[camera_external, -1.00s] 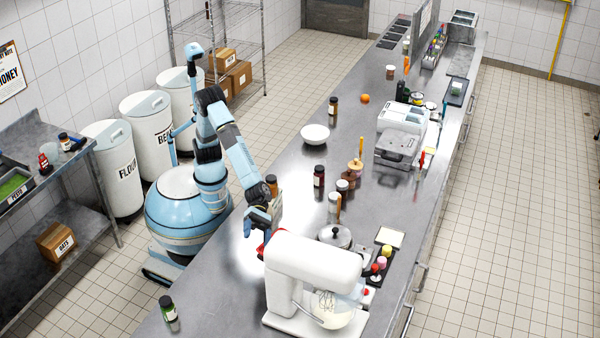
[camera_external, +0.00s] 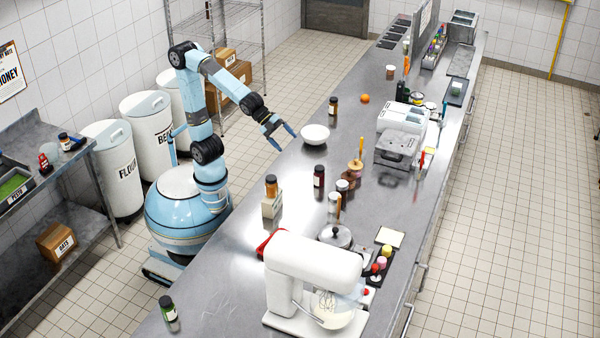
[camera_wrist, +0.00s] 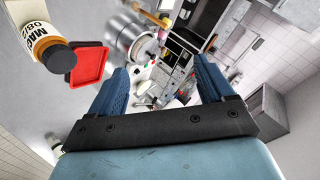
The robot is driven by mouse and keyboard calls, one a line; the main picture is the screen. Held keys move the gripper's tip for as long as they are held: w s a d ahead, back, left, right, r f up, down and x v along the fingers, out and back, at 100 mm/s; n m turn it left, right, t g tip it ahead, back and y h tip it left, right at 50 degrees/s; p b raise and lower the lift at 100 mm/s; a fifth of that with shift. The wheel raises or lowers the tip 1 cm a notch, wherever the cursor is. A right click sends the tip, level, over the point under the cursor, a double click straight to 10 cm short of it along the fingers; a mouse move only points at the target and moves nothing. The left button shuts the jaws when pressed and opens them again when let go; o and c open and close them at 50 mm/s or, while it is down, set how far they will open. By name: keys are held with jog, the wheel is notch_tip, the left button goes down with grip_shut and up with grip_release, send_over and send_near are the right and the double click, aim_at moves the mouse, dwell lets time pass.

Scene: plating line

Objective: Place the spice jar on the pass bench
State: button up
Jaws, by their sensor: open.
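A jar with an orange-brown body and dark cap (camera_external: 271,185) is near the left edge of the steel bench (camera_external: 240,275). It is directly above a pale block (camera_external: 271,206) in the picture; whether it stands on it or behind it is unclear. In the wrist view the same-looking jar (camera_wrist: 42,45) shows part of a label, at upper left, outside the jaws. My gripper (camera_external: 289,139) is raised near the white bowl, apart from the jar. Its blue fingers (camera_wrist: 160,85) are spread, with nothing held between them.
A white bowl (camera_external: 315,134) is just right of my gripper. A white mixer (camera_external: 312,270) and a red tray (camera_wrist: 88,65) are nearby. The bench's near left corner holds a green-labelled jar (camera_external: 168,309).

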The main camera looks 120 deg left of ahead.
jog(key=s+a+f+n+g, duration=0.2)
jog(key=s+n, duration=0.4)
jog(key=s, duration=0.6)
jog(key=s+a+f+n+g+y, duration=0.1)
jog(key=s+a+f+n+g, duration=0.2)
jog(key=s, duration=1)
jog(key=a+f+n, duration=0.2)
jog(key=a+n, duration=0.1)
jog(key=shift+s+a+f+n+y, duration=0.2)
jog(key=shift+a+n+y, duration=0.1)
jog(key=shift+a+n, duration=0.1)
